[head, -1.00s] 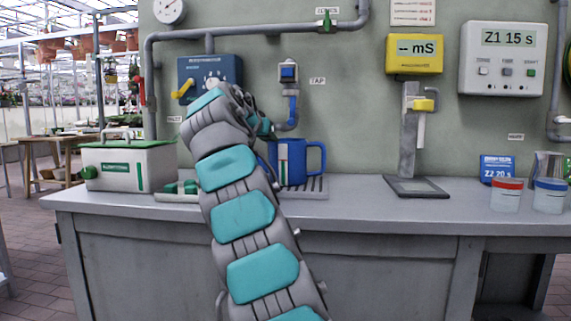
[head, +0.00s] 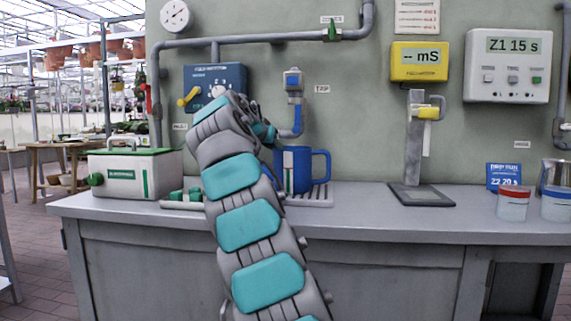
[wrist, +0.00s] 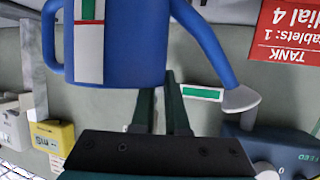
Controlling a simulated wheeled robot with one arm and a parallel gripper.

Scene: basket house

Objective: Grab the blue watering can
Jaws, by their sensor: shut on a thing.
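The blue watering can (head: 291,170) stands upright at the counter's tray, its handle on the right and a white and green label on its side. My arm covers its left part and spout in the head view. In the wrist view the can (wrist: 120,45) appears upside down, with its spout (wrist: 205,45) to the right. My gripper (wrist: 163,85) is shut on the can at its upper edge; the exact grip spot is hard to see. In the head view my gripper (head: 264,132) is mostly hidden behind my wrist, just above the can.
A blue dosing box (head: 228,76) and a tap (head: 293,80) are on the wall behind. A white case (head: 128,175) stands left on the counter (head: 370,220). A grey stand (head: 413,150) is right of the can, with clear counter farther right before the lidded cups (head: 513,204).

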